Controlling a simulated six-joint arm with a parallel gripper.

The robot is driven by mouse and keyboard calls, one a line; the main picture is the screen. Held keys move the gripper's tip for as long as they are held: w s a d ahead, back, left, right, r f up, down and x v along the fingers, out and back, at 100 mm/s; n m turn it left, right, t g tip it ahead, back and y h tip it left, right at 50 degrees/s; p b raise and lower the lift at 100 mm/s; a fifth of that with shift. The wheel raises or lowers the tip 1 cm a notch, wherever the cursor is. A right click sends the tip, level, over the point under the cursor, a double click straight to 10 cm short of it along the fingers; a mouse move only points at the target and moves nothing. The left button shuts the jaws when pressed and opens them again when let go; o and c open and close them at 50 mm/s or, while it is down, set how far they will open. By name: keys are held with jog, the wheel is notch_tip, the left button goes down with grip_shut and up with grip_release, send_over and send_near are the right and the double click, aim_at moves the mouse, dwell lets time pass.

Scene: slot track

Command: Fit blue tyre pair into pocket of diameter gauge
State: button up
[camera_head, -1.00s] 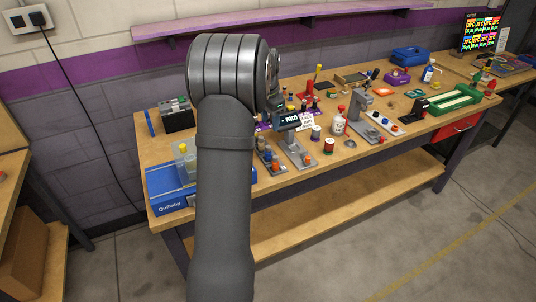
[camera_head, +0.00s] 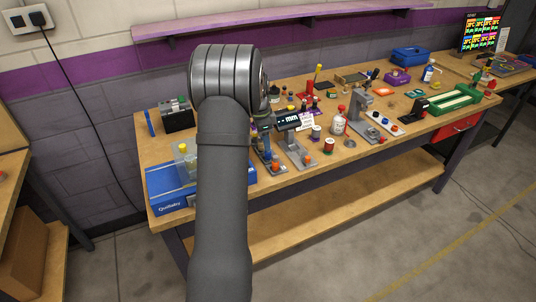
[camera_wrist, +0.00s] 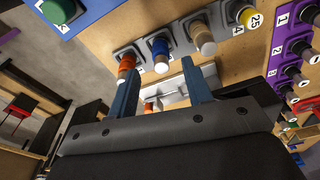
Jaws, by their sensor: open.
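In the wrist view a blue cylinder with a pale end (camera_wrist: 160,54), seemingly the blue tyre pair, stands in a grey rack (camera_wrist: 180,30) between orange, tan and yellow ones. My gripper (camera_wrist: 162,76) is open, its two fingers apart with nothing held between them. The blue cylinder shows just beyond the gap between the fingertips; the left fingertip is near the orange one. The diameter gauge appears to be the grey stand with the "mm" display (camera_head: 288,120) in the head view. Its pocket cannot be made out. My arm hides most of the gripper there.
A purple numbered rack (camera_wrist: 292,72) stands at the right in the wrist view.

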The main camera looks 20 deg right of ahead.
aim_at(268, 153)
jog(key=f, duration=0.3)
jog(key=d+f, duration=0.1)
jog(key=f, duration=0.2)
jog(key=shift+s+d+f, duration=0.15)
jog(key=shift+f, duration=0.05)
grip_shut()
